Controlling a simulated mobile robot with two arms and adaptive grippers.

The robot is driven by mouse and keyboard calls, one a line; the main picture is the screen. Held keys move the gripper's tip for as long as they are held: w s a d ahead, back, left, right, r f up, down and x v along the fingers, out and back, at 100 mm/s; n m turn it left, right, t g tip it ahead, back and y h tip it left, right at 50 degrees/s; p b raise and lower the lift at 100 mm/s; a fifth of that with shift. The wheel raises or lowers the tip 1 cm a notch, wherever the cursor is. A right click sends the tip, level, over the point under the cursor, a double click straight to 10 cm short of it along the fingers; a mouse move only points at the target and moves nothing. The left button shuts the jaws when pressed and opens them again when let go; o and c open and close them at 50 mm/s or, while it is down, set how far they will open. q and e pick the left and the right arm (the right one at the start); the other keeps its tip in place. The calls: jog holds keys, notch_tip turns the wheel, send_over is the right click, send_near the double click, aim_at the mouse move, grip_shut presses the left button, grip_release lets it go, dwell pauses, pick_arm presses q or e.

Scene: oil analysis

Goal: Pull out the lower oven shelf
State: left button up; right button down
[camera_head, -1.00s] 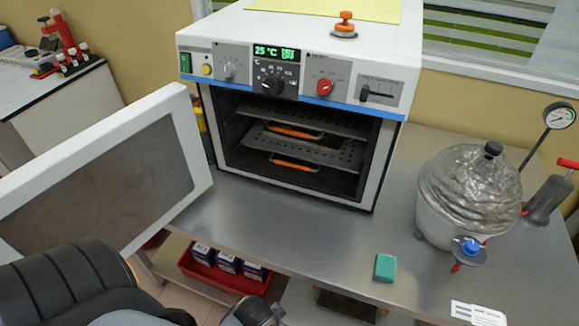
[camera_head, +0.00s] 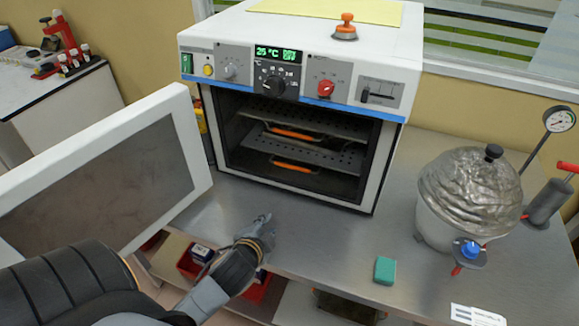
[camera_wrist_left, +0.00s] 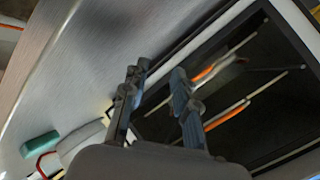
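The white oven (camera_head: 388,140) stands on the bench with its door (camera_head: 100,185) swung wide open to the left. Two perforated shelves show inside, the upper (camera_head: 320,124) and the lower oven shelf (camera_head: 315,154). Each has an orange handle-like strip near its front, the lower strip (camera_head: 293,167) just inside the opening. My left gripper (camera_head: 264,220) is over the bench's front part, below and in front of the oven, apart from the shelf. In the left wrist view its fingers (camera_wrist_left: 158,72) are apart with nothing between them; orange strips show at the right. My right gripper is out of view.
A silvery domed vessel (camera_head: 470,190) with a gauge (camera_head: 558,119) stands on the right of the bench. A green block (camera_head: 385,270) lies near the front edge. Red bins (camera_head: 258,290) sit below. The bench (camera_head: 330,230) before the oven is clear.

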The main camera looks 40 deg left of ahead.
aim_at(290, 166)
pick_arm(q)
jog(key=w+a+r+m+t, duration=0.4)
jog(key=w+r+m, duration=0.1)
jog(key=w+m, duration=0.2)
jog(key=x, duration=0.4)
jog(key=p+x, duration=0.1)
jog(key=x, duration=0.8)
jog(key=shift+w+d+p, duration=0.15)
jog(key=shift+d+p, duration=0.15)
jog(key=shift+d, duration=0.05)
jog(key=shift+f, duration=0.1)
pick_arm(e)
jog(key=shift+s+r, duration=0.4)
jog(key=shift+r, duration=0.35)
pick_arm(q)
grip_shut()
